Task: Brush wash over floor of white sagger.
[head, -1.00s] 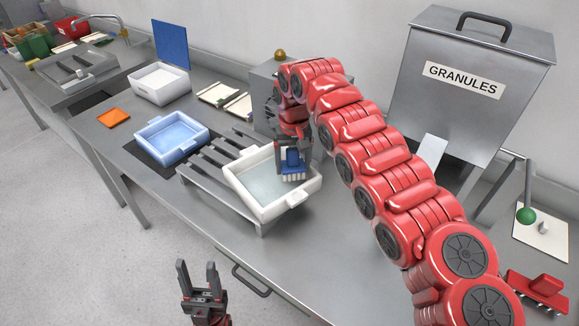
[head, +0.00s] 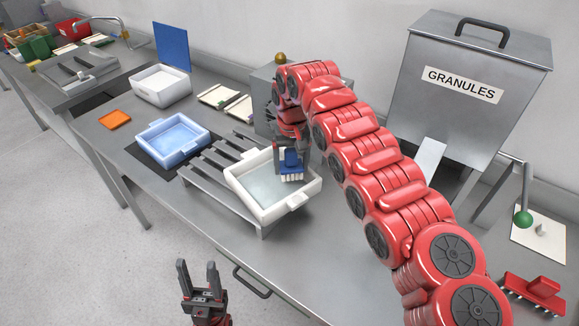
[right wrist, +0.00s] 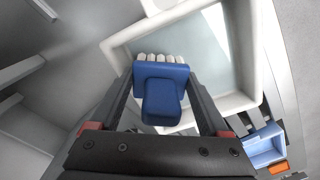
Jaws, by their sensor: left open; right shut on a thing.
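The white sagger (head: 245,189) sits tilted in the picture on the right end of a grey slatted rack (head: 205,175). Its floor looks pale grey-blue. My right gripper (head: 291,160) points down into the sagger near its right side, shut on a blue brush (head: 291,162) with pale bristles. In the right wrist view the brush (right wrist: 162,92) is between the two fingers, its bristles toward the sagger's floor (right wrist: 195,60); whether they touch it I cannot tell. My left gripper (head: 198,268) is open and empty, low in front of the bench edge, away from the sagger.
A blue tray (head: 151,131) on a dark mat lies left of the rack, with an orange square (head: 115,119) beyond. A white bin (head: 160,86) stands behind. The granules hopper (head: 455,90) stands at the right.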

